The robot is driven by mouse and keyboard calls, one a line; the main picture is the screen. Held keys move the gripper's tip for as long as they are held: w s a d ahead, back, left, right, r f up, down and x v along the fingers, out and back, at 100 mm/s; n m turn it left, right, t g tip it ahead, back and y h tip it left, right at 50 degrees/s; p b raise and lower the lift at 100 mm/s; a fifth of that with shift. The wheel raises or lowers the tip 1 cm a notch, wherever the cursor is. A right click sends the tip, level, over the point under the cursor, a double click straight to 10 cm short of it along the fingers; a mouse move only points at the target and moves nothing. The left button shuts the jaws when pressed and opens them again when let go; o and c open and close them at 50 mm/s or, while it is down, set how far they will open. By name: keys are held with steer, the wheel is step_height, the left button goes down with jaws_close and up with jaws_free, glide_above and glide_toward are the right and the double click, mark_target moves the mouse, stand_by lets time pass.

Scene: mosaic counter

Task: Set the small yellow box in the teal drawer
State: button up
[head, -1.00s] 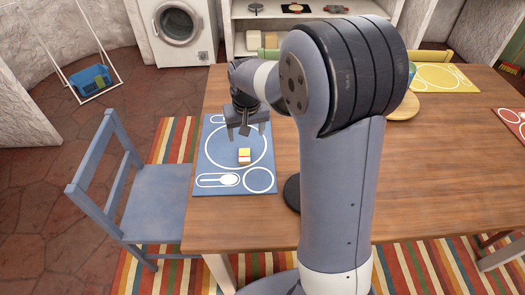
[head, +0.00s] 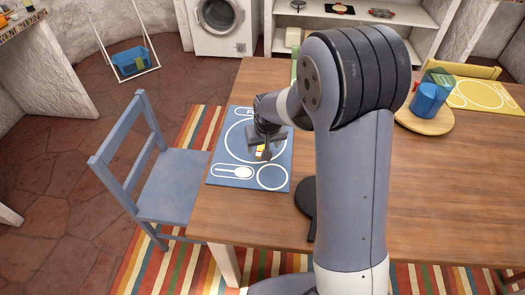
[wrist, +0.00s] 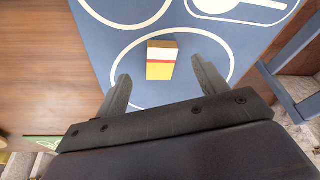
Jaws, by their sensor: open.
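The small yellow box (head: 260,150), banded with red and white, lies on the blue placemat (head: 222,172) at the left end of the table. In the head view it is partly hidden by my gripper (head: 264,149). My gripper is open and empty, low over the placemat at the box. No teal drawer can be made out in these views.
A blue cup (head: 427,100) stands on a round wooden board (head: 432,126) at the right. A dark, round, handled thing (head: 307,196) lies by my arm. A blue chair (head: 170,185) stands left of the table. The table's right side (head: 450,190) is mostly clear.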

steer(key=shift+x, duration=1.3)
steer(key=c, duration=1.3)
